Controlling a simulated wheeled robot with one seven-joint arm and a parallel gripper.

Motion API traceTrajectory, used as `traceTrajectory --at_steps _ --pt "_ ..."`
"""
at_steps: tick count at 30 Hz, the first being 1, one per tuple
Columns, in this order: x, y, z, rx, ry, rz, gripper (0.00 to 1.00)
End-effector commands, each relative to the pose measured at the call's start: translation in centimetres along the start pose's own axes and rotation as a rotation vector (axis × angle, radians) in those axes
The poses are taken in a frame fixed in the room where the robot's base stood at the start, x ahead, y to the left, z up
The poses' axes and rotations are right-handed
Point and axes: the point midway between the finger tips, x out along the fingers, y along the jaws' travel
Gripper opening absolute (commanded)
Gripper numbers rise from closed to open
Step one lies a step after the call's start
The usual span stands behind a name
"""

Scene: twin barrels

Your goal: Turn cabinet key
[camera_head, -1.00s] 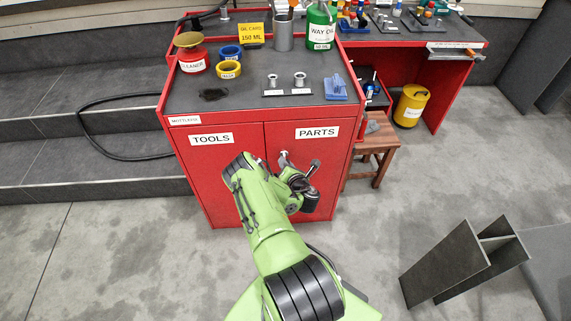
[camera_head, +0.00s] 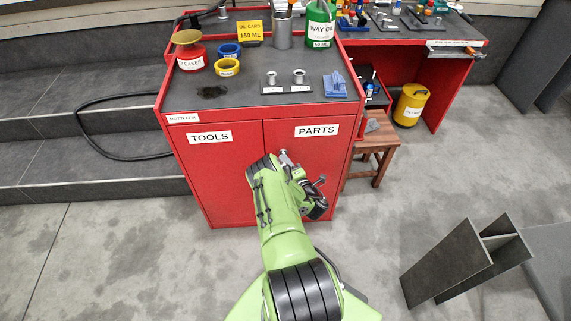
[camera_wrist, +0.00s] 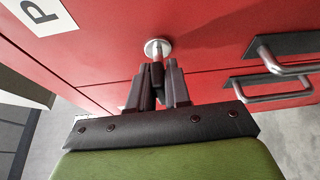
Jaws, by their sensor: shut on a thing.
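The red cabinet (camera_head: 215,185) stands ahead, its doors labelled TOOLS (camera_head: 209,137) and PARTS (camera_head: 316,131). In the wrist view, a round silver lock (camera_wrist: 157,46) sits on the red front, with the short key (camera_wrist: 156,72) standing out of it. My gripper (camera_wrist: 157,88) is shut on the key, its dark fingers on either side. The fingers partly cover the key, so I cannot tell how far it is turned. In the head view my green arm covers the gripper and much of the PARTS door.
Silver bar handles (camera_wrist: 272,62) are right of the lock in the wrist view. Cans, tape rolls and small parts stand on the cabinet top. A wooden stool (camera_head: 372,150) is close on the right, with a yellow container (camera_head: 411,105) beyond. The floor to the left is open.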

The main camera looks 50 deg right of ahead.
Motion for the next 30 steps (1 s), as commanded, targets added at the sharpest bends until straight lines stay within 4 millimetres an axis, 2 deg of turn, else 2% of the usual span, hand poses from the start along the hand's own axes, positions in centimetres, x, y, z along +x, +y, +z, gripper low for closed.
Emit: traceTrajectory --at_steps 9,21,22,25,26,30 --pt "-0.04 -0.09 0.04 0.067 -0.002 0.026 0.00" --pt "-0.04 -0.10 0.03 0.073 -0.002 0.027 0.00" --pt "-0.04 -0.10 0.03 0.073 -0.002 0.027 0.19" --pt "-0.04 -0.10 0.03 0.072 -0.002 0.027 0.34" --pt "-0.04 -0.09 0.03 0.072 -0.002 0.027 0.38" --pt "-0.03 -0.08 0.02 0.071 -0.001 0.028 0.38"
